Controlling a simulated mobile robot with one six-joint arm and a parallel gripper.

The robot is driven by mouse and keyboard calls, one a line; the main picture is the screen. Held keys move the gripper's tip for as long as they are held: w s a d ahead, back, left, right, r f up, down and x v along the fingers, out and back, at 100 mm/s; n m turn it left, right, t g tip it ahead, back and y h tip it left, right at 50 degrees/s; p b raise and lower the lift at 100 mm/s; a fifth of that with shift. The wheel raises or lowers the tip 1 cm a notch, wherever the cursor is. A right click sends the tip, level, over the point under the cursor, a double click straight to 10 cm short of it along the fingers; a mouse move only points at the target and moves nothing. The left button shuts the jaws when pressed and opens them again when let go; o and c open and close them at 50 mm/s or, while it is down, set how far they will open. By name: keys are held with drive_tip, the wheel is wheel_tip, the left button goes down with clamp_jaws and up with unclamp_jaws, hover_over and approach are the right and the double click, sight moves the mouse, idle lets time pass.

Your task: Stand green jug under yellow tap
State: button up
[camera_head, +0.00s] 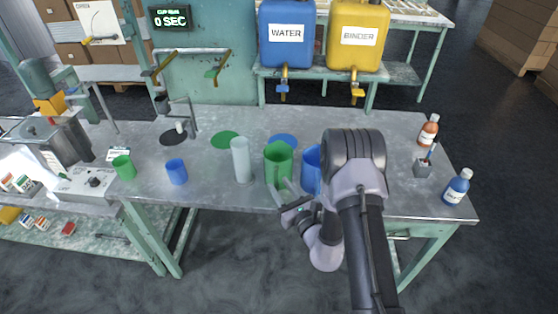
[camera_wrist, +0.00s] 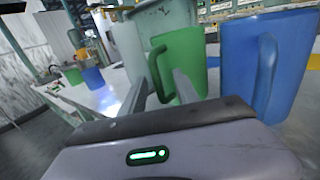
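The green jug (camera_head: 279,165) stands upright on the grey workbench, between a tall pale cylinder and a blue jug. In the wrist view the green jug (camera_wrist: 188,58) is straight ahead, with its handle (camera_wrist: 153,72) facing me. My gripper (camera_head: 284,190) is at the near side of this jug, low over the bench edge. In the wrist view its two fingers (camera_wrist: 160,84) are apart, with the handle appearing between their tips; I cannot tell whether they touch it. The yellow tap (camera_head: 357,91) hangs below the yellow BINDER tank (camera_head: 358,35), behind the bench.
The blue jug (camera_head: 311,170) is close on the right, the pale cylinder (camera_head: 242,160) close on the left. A blue WATER tank (camera_head: 286,32) with a blue tap stands beside the BINDER tank. Small green (camera_head: 123,167) and blue (camera_head: 176,171) cups stand left. Bottles stand right.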

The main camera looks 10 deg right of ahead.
drive_tip(key=shift+w+a+f, duration=0.15)
drive_tip(key=shift+w, duration=0.2)
drive_tip(key=shift+s+a+r, duration=0.1)
drive_tip(key=shift+s+r, duration=0.1)
drive_tip(key=shift+s, duration=0.1)
drive_tip(key=shift+s+r, duration=0.15)
drive_tip(key=shift+s, duration=0.1)
drive_tip(key=c, duration=0.3)
clamp_jaws()
drive_tip(key=shift+w, duration=0.1)
